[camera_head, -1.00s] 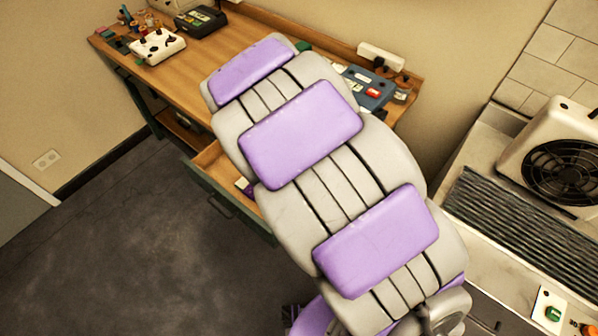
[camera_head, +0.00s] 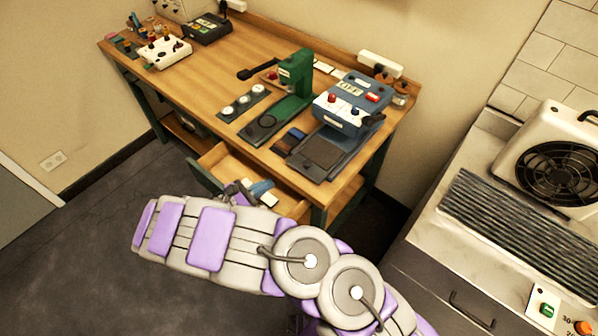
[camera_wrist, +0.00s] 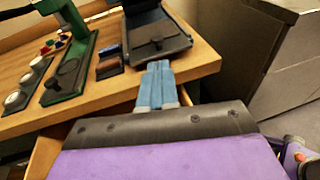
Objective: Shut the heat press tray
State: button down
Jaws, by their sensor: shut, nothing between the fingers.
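The heat press (camera_head: 352,102) is a blue machine with a light control panel and red knobs at the right end of the wooden table. Its dark flat tray (camera_head: 322,153) sticks out in front, towards the table's front edge. In the wrist view the tray (camera_wrist: 157,40) lies just beyond my fingertips. My gripper (camera_wrist: 159,64) has its blue fingers together with nothing between them. In the head view my gripper (camera_head: 264,187) is low in front of the table, over the open drawer; contact with the tray cannot be seen.
An open wooden drawer (camera_head: 208,156) juts out below the tabletop. A green press (camera_head: 294,88) stands left of the heat press, with dark swatches (camera_head: 289,140) between them. A metal counter with a fan unit (camera_head: 550,160) is at the right.

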jog(key=a+f, duration=0.1)
jog(key=b, duration=0.2)
send_near(322, 149)
jog(key=shift+n+t, duration=0.3)
jog(key=shift+n, duration=0.1)
jog(key=s, duration=0.1)
jog(key=s+a, duration=0.1)
jog(key=s, duration=0.2)
jog(key=shift+s+a+r, duration=0.2)
jog(key=shift+s+r, duration=0.1)
jog(key=shift+s, duration=0.1)
jog(key=shift+w+d, duration=0.1)
jog(key=shift+w, duration=0.05)
jog(key=b+x, duration=0.1)
jog(key=x, duration=0.3)
jog(key=w+r+b+x, duration=0.1)
jog(key=x, duration=0.3)
jog(key=a+x, duration=0.1)
jog(key=x, duration=0.4)
jog(key=shift+w+a+r+b, duration=0.1)
jog(key=shift+w+r+b, duration=0.25)
jog(key=shift+b, duration=0.05)
jog(key=shift+w, duration=0.25)
jog(key=shift+w+r, duration=0.15)
jog(key=shift+r, duration=0.1)
